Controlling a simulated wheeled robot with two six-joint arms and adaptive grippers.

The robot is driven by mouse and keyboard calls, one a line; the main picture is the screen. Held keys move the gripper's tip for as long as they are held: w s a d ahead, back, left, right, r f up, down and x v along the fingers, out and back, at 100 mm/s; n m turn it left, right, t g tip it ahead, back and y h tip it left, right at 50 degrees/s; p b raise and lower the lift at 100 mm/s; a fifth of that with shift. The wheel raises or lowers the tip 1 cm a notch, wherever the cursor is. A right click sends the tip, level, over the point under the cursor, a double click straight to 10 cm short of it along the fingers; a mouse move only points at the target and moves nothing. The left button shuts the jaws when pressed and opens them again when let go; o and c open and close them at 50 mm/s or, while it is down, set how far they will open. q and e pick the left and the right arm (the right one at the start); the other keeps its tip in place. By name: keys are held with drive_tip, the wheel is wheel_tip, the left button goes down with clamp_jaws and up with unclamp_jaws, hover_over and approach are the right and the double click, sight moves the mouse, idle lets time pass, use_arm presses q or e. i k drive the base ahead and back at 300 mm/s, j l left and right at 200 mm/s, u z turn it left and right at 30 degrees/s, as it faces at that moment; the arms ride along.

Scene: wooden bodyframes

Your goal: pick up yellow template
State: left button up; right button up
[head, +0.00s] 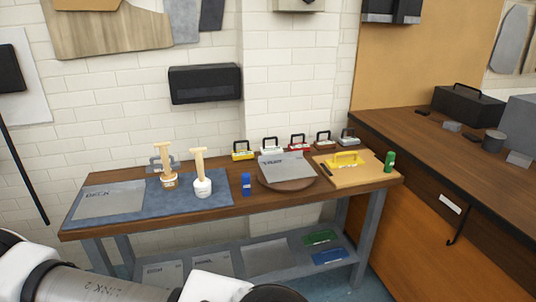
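A yellow piece with an arched handle (345,159) lies on a light wooden board at the right end of the workbench. A smaller yellow piece with a dark handle (243,152) stands at the back of the bench, first in a row of similar handled pieces. I cannot tell for sure which of the two is the yellow template. Links of my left arm cross the bottom left of the head view, well in front of the bench. Neither of my grippers shows.
The workbench (240,207) holds a blue mat (150,205) with two wooden-necked pieces, a grey plate (285,167) on a round stand, a blue bottle (246,184) and a green bottle (389,161). A lower shelf holds flat plates. A brown counter (430,145) stands at right.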

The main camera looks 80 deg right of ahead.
sight(334, 163)
drive_tip(key=z, duration=3.35)
drive_tip(key=i+j, duration=0.75)
